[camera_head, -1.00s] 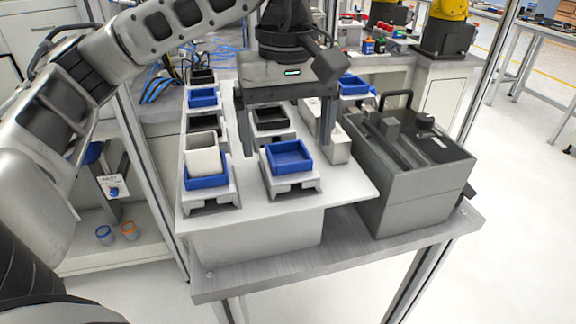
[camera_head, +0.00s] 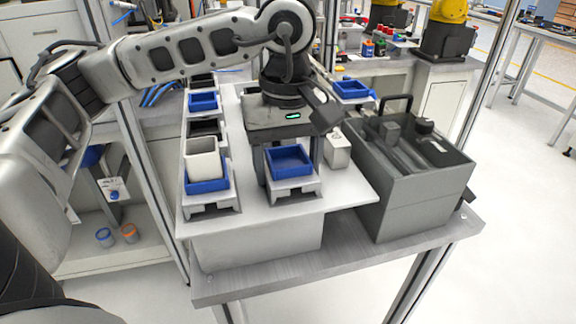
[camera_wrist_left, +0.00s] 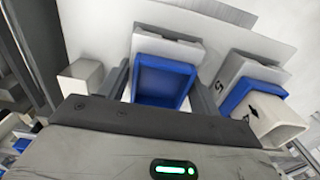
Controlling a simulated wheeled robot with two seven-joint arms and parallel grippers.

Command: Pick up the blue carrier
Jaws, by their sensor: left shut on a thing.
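A blue carrier (camera_head: 289,160), a shallow square tray, sits on a light grey stand at the front right of the white platform. My left gripper (camera_head: 288,164) points down over it with one finger on each side, shut on its side walls. In the left wrist view the same blue carrier (camera_wrist_left: 161,82) lies between the two fingers (camera_wrist_left: 160,90) and looks empty. It appears to be still at its stand; I cannot tell whether any gap is under it. My right gripper is not in view.
On the left, another blue carrier (camera_head: 207,185) holds a pale square cup (camera_head: 203,160). More blue carriers stand behind (camera_head: 203,101) and at back right (camera_head: 351,89). A grey box (camera_head: 338,150) and a large dark grey case (camera_head: 415,180) stand to the right.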

